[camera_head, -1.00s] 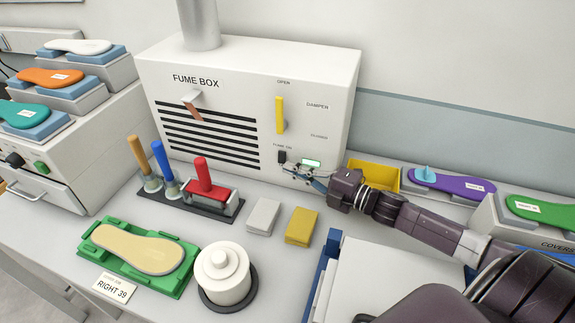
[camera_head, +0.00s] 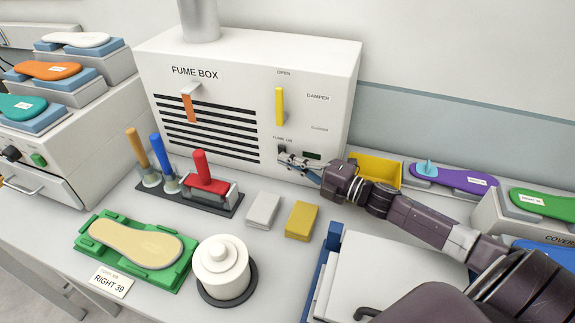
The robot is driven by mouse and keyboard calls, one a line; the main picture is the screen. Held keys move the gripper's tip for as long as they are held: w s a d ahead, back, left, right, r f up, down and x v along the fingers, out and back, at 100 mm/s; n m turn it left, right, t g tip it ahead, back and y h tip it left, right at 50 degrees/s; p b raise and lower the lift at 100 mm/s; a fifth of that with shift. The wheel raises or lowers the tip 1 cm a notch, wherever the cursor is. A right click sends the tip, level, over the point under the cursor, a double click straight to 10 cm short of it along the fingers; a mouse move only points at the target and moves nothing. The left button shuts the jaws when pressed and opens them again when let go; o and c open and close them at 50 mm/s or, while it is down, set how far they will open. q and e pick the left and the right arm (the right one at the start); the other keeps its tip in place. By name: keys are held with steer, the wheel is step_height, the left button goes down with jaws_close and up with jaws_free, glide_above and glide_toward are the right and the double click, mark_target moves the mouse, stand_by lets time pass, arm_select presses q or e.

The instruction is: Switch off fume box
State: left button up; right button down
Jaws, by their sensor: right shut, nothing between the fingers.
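The white fume box (camera_head: 330,75) stands at the back of the table, with a dark slotted grille and a duct on top. Its black power switch (camera_head: 282,149) is low on the right of the front panel, under a small label. A small display (camera_head: 312,155) beside the switch is dark. A yellow damper lever (camera_head: 280,106) points up towards OPEN. An orange strip (camera_head: 189,107) hangs straight down in front of the grille. My right gripper (camera_head: 283,158) is shut and empty, its fingertips at the switch and partly covering it. My left gripper is not in view.
A yellow bin (camera_head: 375,169) stands close behind my right arm. Handled tools in a dark rack (camera_head: 212,207), a grey block (camera_head: 263,209) and a yellow block (camera_head: 301,220) lie in front of the box. A white lidded pot (camera_head: 221,265) stands nearer.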

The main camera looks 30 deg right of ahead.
steer(key=v, duration=1.2)
stand_by(0.6)
